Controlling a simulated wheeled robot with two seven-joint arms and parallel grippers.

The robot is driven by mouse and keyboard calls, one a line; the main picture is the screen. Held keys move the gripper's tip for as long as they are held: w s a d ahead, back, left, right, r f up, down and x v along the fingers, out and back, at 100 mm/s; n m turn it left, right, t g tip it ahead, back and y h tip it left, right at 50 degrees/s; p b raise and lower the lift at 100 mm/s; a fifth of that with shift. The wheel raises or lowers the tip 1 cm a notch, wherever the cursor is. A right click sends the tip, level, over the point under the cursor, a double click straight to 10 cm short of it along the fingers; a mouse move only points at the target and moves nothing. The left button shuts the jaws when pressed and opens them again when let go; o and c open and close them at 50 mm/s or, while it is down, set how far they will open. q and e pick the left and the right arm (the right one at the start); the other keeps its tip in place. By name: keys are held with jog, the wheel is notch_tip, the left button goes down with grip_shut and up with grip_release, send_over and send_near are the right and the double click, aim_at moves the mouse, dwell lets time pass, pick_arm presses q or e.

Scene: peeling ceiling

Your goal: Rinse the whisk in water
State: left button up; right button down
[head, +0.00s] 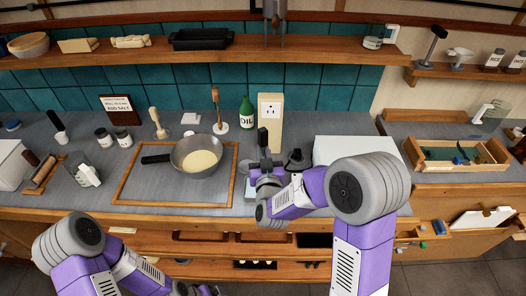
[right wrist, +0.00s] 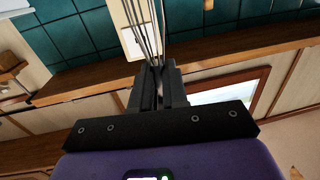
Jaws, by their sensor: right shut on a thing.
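My right gripper (head: 264,160) is over the counter, right of the pan. In the right wrist view its jaws (right wrist: 158,92) are shut on the whisk (right wrist: 147,35), whose several metal wires rise away from the fingers. In the head view I cannot make out the whisk clearly. My left arm comes in at the lower left; its gripper fingers do not show. A grey pan (head: 196,156) with a dark handle holds a pale yellow content. I cannot identify water in any vessel. A clear jug (head: 88,174) stands at the left, and another (head: 490,114) at the right.
The pan stands inside a wooden frame (head: 125,186) on the grey counter. Behind are a green oil bottle (head: 247,113) and a beige socket post (head: 270,122). A white box (head: 345,147) and a wooden tray (head: 460,155) are at right. A shelf (head: 140,55) runs above.

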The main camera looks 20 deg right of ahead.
jog(key=shift+w+f, duration=0.15)
jog(key=shift+f, duration=0.75)
jog(key=shift+r, duration=0.1)
jog(key=shift+b, duration=0.5)
jog(key=shift+f+b, duration=1.45)
jog(key=shift+b, duration=0.4)
